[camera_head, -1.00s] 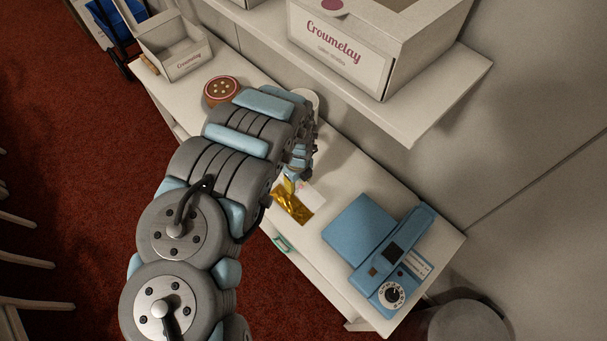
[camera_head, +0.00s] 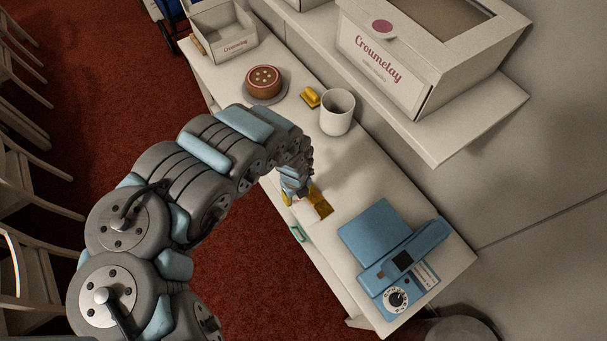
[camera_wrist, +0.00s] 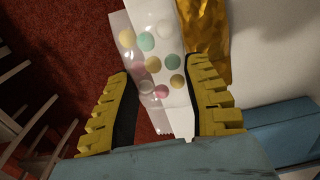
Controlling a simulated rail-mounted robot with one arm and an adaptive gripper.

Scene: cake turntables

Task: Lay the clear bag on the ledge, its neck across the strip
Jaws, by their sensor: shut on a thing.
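The clear bag (camera_wrist: 146,40) shows in the wrist view with several pastel discs inside and a white panel beside them. It hangs between the yellow-padded fingers of my gripper (camera_wrist: 164,112), which is shut on it, though a gap shows between the pads. In the head view my gripper (camera_head: 292,196) is over the front edge of the white table, with a white part of the bag (camera_head: 308,209) beside it. A blue device has a flat blue ledge (camera_head: 374,232) and a raised bar (camera_head: 418,247); it stands to the right. I cannot make out the strip.
A gold packet (camera_head: 321,201) lies on the table (camera_head: 352,180) close by the bag. A white mug (camera_head: 337,115), a yellow object (camera_head: 310,97) and a cake on a turntable (camera_head: 264,84) stand farther back. A shelf (camera_head: 450,140) with a box overhangs the wall side.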

